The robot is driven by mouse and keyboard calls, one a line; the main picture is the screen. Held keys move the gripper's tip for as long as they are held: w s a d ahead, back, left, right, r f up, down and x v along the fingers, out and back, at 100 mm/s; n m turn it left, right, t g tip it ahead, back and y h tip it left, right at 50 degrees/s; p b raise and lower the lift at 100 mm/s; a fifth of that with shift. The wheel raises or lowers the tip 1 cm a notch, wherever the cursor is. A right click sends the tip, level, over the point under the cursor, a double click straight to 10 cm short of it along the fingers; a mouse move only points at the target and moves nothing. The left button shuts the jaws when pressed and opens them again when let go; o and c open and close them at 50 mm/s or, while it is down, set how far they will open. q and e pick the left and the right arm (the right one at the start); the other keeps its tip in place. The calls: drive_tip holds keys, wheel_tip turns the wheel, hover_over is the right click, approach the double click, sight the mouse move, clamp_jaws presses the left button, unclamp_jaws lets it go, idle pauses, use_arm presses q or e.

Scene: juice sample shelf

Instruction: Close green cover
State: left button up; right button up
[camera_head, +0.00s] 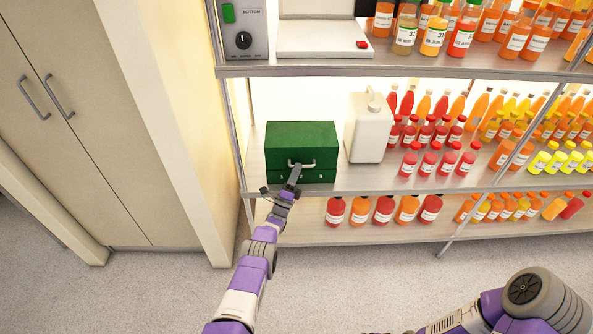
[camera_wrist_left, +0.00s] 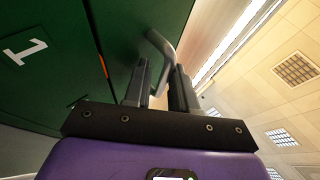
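A green box (camera_head: 300,137) with a silver handle (camera_head: 310,163) on its front stands on the middle shelf at the left. Its upper part, the cover, looks down on the body in the head view. My right gripper is not in view; part of my right arm shows at the lower right.
A white jug (camera_head: 369,130) stands just right of the box. Rows of juice bottles (camera_head: 430,160) fill the shelf further right, with more above and below. A shelf post (camera_head: 232,125) and a wall are close on the left.

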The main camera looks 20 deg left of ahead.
use_arm(q)
drive_tip(key=p+v, duration=0.2)
drive_tip(key=v, duration=0.5)
drive_tip(key=shift+s+f, duration=0.2)
idle(0.4)
